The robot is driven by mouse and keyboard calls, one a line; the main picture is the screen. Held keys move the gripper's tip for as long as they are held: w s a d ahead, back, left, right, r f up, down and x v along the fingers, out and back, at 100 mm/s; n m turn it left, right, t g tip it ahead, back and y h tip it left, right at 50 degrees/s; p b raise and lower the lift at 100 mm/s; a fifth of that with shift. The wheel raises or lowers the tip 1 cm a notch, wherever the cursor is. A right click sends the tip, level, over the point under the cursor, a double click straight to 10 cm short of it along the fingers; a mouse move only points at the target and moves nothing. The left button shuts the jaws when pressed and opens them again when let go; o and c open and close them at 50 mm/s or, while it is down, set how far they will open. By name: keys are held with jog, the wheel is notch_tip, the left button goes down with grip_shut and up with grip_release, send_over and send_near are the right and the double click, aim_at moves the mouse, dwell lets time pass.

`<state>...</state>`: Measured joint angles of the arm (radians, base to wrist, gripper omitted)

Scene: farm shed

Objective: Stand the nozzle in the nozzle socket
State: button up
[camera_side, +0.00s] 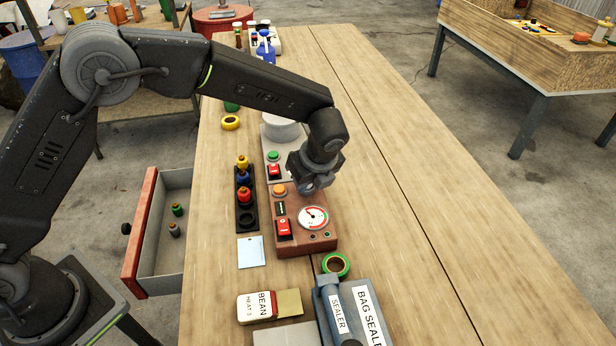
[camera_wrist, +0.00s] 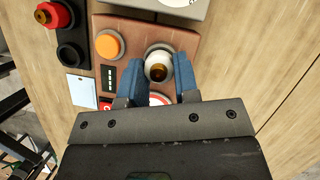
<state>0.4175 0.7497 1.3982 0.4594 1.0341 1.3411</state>
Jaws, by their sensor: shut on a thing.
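In the wrist view my gripper (camera_wrist: 158,76) is shut on a pale grey nozzle (camera_wrist: 158,62) with an amber tip, held between blue fingers. My gripper is also in the side view (camera_side: 312,188), over the far right part of a brown control box; the nozzle is hidden there. I cannot tell whether it touches the box. A black rack (camera_side: 237,205) stands left of the box. It holds yellow, blue and red nozzles in a row, and its near socket (camera_side: 247,218) is empty. The red nozzle (camera_wrist: 52,15) and the empty socket (camera_wrist: 69,54) show in the wrist view.
The brown box (camera_side: 315,245) carries a gauge, an orange button and a red switch. An open drawer (camera_side: 150,235) at left holds green and grey nozzles. A blue card, green tape roll (camera_side: 336,264), bean packet and bag sealer lie nearer. The table's right side is clear.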

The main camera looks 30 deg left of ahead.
jog(key=o, duration=1.5)
jog(key=shift+o, duration=0.2)
jog(key=shift+r, duration=0.1)
jog(key=shift+r, duration=3.9)
